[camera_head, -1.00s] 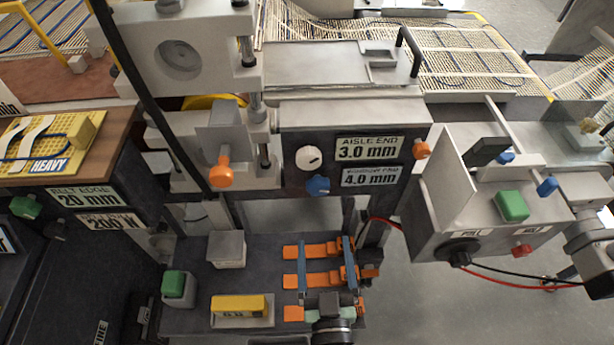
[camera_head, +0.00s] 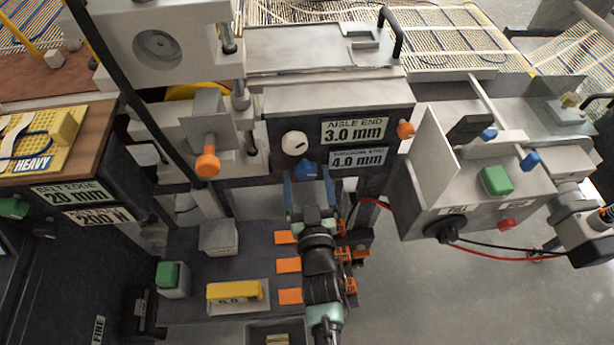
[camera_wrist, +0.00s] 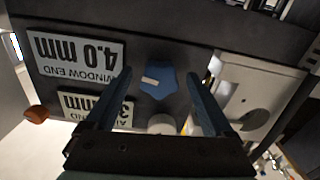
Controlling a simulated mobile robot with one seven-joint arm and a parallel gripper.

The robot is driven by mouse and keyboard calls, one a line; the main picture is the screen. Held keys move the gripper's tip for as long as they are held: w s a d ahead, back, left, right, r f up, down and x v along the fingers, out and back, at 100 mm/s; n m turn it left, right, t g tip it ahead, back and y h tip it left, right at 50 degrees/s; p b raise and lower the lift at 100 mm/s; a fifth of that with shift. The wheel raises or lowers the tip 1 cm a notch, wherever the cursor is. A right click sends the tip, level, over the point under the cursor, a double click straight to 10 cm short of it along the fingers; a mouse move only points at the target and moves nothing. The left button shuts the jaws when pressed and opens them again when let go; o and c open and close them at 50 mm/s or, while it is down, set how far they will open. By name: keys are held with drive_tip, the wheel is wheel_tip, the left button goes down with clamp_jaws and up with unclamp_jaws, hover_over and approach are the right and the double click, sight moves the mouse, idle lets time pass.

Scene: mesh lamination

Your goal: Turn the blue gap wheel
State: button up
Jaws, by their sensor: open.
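The blue gap wheel (camera_head: 305,170) is a small faceted knob on the dark front panel, below a white knob (camera_head: 295,143). In the wrist view the wheel (camera_wrist: 158,84) faces the camera and shows a short pale mark. My gripper (camera_head: 308,182) is open and empty, just below and in front of the wheel. In the wrist view its two blue fingers (camera_wrist: 160,76) appear on either side of the wheel, with visible space between each finger and it. I cannot tell how far the fingertips are from the panel.
Labels reading 3.0 mm (camera_head: 354,130) and 4.0 mm (camera_head: 358,158) sit right of the knobs. Orange knobs (camera_head: 207,162) flank the panel. A grey box with a green button (camera_head: 495,180) stands at right. Below is a dark shelf with a yellow block (camera_head: 235,291).

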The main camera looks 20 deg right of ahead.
drive_tip(key=shift+w, duration=0.15)
drive_tip(key=shift+c, duration=0.2)
drive_tip(key=c, duration=1.3)
drive_tip(key=shift+n, duration=0.4)
drive_tip(key=n+b, duration=0.2)
drive_tip(key=n, duration=0.1)
drive_tip(key=shift+d+n, duration=0.1)
drive_tip(key=shift+n, duration=0.3)
drive_tip(key=n+b, duration=0.1)
drive_tip(key=n, duration=0.4)
drive_tip(key=shift+r, duration=0.1)
